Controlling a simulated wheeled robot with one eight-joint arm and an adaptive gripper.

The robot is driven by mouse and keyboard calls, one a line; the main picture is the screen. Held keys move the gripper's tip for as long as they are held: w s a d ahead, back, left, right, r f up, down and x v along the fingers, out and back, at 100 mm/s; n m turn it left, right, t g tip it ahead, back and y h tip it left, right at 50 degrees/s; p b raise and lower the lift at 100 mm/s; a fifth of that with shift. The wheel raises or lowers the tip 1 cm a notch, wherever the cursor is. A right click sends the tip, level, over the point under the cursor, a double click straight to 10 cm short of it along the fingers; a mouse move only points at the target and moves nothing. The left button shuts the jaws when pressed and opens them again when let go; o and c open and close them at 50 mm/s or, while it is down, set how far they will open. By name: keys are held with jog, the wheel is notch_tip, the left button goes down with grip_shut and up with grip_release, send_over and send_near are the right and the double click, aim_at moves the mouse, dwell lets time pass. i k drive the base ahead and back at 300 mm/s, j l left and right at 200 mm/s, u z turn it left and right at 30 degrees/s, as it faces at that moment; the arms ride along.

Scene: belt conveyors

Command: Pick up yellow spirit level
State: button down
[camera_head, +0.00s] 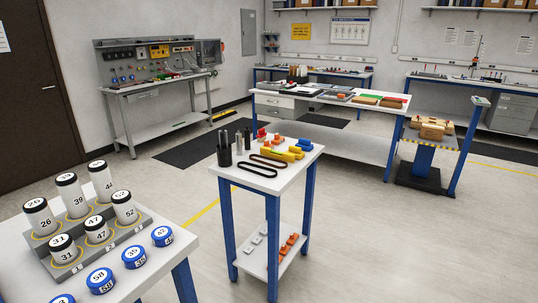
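A long yellow bar-shaped item (277,156) lies on the white top of a small blue-legged table (240,181) in the middle of the view. It looks like the yellow spirit level, but it is too small to make out any vials. Another yellow piece (295,150) is close to its right end. Black oval belts (256,170) lie just in front of the bar. My gripper is not in view.
A dark cup with tools (224,155) and dark upright cylinders (243,141) stand left of the yellow items; blue blocks (304,145) are to the right. Numbered jars (73,195) and blue-lidded tins (134,256) fill the front-left table. Floor is open at right.

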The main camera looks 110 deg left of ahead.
aim_at(287, 156)
jog(key=u, duration=3.6)
jog(key=i+l, duration=0.25)
jog(key=i, duration=0.3)
jog(key=i+l+u, duration=0.1)
jog(key=i, duration=0.5)
jog(key=i+l, duration=0.4)
jog(key=i, duration=0.15)
jog(key=i+l+u, duration=0.1)
jog(key=i+l, duration=0.2)
jog(key=i, duration=0.25)
jog(key=i+l, duration=0.3)
jog(key=i, duration=0.25)
jog(key=i+l+u, duration=0.1)
jog(key=i+l, duration=0.25)
jog(key=i, duration=0.2)
jog(key=j, duration=0.2)
jog(key=u, duration=0.05)
